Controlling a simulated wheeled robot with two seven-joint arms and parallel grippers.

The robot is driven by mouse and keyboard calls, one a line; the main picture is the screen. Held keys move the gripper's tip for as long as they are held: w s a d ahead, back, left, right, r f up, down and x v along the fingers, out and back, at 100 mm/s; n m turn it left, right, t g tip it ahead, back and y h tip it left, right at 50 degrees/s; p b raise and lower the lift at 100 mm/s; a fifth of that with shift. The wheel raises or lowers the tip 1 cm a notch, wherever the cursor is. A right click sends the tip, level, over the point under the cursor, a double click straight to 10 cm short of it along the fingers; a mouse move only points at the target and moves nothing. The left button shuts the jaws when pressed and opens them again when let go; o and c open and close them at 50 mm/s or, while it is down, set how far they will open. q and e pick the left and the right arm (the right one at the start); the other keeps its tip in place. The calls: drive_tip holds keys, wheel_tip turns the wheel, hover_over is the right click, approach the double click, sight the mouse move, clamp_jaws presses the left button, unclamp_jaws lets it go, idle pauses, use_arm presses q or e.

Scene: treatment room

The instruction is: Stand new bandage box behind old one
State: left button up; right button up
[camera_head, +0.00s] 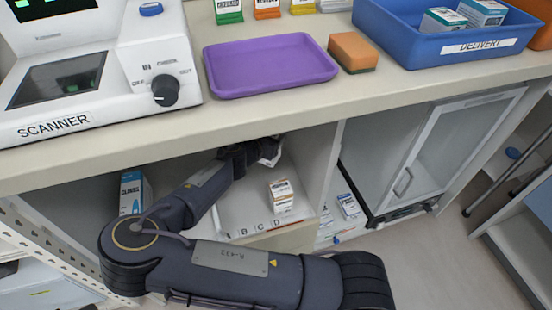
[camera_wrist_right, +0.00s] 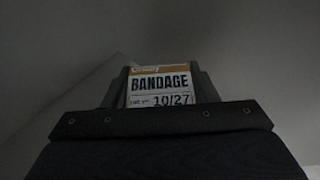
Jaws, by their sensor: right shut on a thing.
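My right gripper (camera_head: 258,152) reaches into the shelf compartment under the counter. In the right wrist view, my right gripper (camera_wrist_right: 160,88) is shut on a white bandage box (camera_wrist_right: 159,86) with an orange top band, marked BANDAGE and 10/27. In the head view the held box is mostly hidden by the gripper and the counter edge. Another small white box with an orange-brown band (camera_head: 281,197) stands upright on the shelf (camera_head: 245,205), nearer the front, behind the letters C and D. It is apart from the gripper. My left gripper is not in view.
A blue-and-white box (camera_head: 131,192) stands at the shelf's left. A panel (camera_head: 326,165) bounds the compartment on the right. The counter edge (camera_head: 300,108) overhangs it. Above are a scanner (camera_head: 95,75), a purple tray (camera_head: 268,66), a sponge (camera_head: 353,52) and a blue delivery bin (camera_head: 420,48).

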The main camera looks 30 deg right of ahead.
wheel_tip(320, 180, down, 9)
drive_tip(key=b, duration=0.3)
drive_tip(key=shift+r, duration=0.25)
drive_tip(key=o, duration=1)
drive_tip(key=p+v, duration=0.4)
drive_tip(key=v, duration=0.8)
drive_tip(key=shift+a, duration=0.1)
